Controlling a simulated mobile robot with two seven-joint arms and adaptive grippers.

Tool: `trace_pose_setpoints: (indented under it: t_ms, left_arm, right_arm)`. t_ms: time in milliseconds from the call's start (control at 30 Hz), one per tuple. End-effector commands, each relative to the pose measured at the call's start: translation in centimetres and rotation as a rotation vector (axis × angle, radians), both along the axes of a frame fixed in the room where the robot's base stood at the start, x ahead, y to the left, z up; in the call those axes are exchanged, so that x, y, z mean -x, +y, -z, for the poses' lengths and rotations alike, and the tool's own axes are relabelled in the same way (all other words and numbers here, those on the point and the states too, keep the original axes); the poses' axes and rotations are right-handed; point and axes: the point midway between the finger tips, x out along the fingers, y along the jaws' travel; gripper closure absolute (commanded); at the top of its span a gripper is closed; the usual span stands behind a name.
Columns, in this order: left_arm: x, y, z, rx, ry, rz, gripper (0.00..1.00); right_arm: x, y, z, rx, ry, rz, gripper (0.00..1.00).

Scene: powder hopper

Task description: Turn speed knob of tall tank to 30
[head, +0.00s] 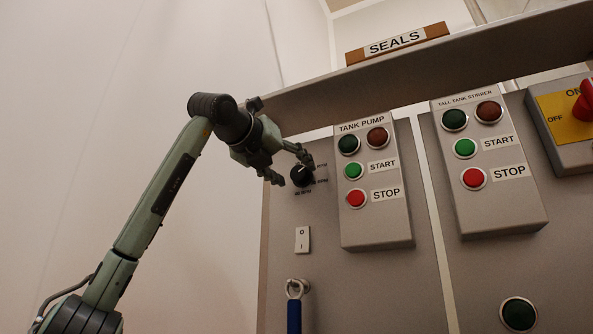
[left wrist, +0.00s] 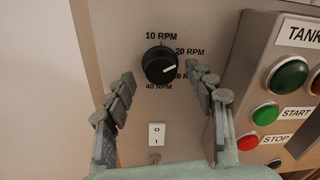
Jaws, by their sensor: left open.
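The round black speed knob (left wrist: 159,65) is on the grey panel, with a white pointer mark. In the left wrist view the mark points right and slightly down, between the 20 RPM label (left wrist: 190,52) and the partly hidden label below it. 10 RPM is above the knob and 40 RPM below. The knob (head: 302,176) also shows in the head view, left of the tank pump box. My left gripper (left wrist: 161,74) is open, its fingertips on either side of the knob's lower part; I cannot tell whether they touch it. My right gripper is not in view.
The tank pump box (head: 375,225) with lamps and buttons juts out right of the knob, close to my left gripper. A white rocker switch (head: 302,240) and a blue-handled lever (head: 294,310) are below. The tall tank stirrer box (head: 490,205) is farther right.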

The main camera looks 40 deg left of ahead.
Motion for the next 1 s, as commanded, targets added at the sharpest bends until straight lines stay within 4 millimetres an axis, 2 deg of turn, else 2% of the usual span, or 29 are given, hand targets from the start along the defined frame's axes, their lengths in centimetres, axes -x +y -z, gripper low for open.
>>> trace_pose_setpoints:
  t_ms: [200,467,833,867,1000]
  left_arm:
    - [-1.6,0.4,0.0,0.0,-0.001,0.001,0.45]
    - [-1.7,0.4,0.0,0.0,-0.001,0.001,0.46]
    - [-1.6,0.4,0.0,0.0,-0.001,0.001,0.92]
    - [-1.6,0.4,0.0,0.0,-0.001,0.001,0.95]
    - [-1.6,0.4,0.0,-0.005,0.0,0.001,0.95]
  right_arm:
    - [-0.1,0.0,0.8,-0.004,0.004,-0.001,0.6]
    - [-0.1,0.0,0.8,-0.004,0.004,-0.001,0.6]
    - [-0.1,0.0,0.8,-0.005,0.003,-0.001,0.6]
    - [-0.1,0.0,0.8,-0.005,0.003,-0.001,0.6]
    - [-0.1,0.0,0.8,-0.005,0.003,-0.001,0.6]
